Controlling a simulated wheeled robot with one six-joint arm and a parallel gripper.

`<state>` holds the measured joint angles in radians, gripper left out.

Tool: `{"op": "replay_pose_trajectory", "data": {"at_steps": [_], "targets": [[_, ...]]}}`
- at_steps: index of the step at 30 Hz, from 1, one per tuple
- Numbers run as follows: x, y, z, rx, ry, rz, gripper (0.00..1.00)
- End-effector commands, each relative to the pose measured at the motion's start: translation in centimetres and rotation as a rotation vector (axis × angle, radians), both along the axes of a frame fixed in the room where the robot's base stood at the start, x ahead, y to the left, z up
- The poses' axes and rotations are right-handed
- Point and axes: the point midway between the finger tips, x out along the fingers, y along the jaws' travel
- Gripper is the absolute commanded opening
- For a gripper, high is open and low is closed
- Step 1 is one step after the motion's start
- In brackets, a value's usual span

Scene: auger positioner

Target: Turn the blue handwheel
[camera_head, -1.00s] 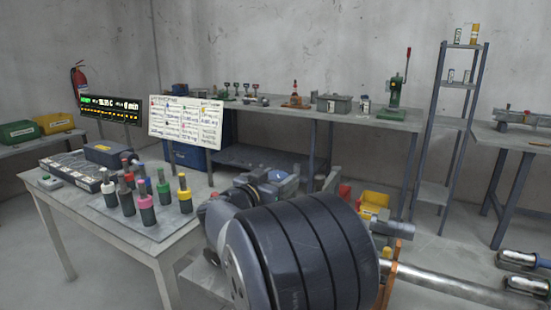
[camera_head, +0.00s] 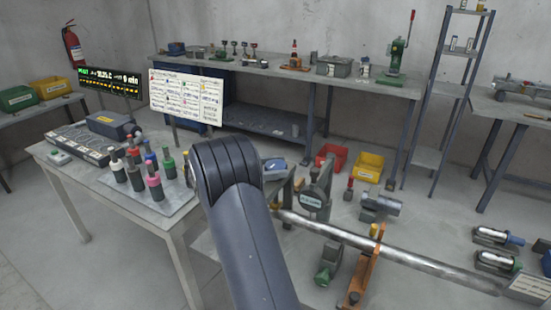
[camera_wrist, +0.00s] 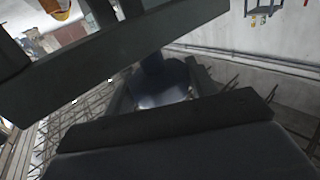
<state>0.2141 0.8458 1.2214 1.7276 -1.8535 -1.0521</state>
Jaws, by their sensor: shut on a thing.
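My gripper (camera_wrist: 155,72) shows in the wrist view as two dark bars, one at upper left and one across the lower middle. It is shut on a dark, blue-grey thing (camera_wrist: 162,88) with a rounded shiny part; I cannot tell what this thing is. In the head view my arm's dark links fill the middle and hide my gripper. A small blue part (camera_head: 274,165) shows just right of the arm; I cannot tell whether it belongs to the blue handwheel. No handwheel is clearly visible. A round dark gauge-like part (camera_head: 312,199) stands right of the arm.
A long steel rod (camera_head: 400,263) runs rightward over an orange stand (camera_head: 362,272). A table (camera_head: 172,218) at left carries several colour-topped tools. Red (camera_head: 332,157) and yellow (camera_head: 367,166) bins stand beyond. A workbench (camera_head: 285,73) lines the back wall.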

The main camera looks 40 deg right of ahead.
Motion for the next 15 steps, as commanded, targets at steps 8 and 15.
{"op": "replay_pose_trajectory", "data": {"at_steps": [8,15], "targets": [[-0.03,-0.10,0.13,0.004,0.002,-0.147,0.31],[-0.05,-0.06,-0.09,0.004,0.002,-0.200,0.31]]}}
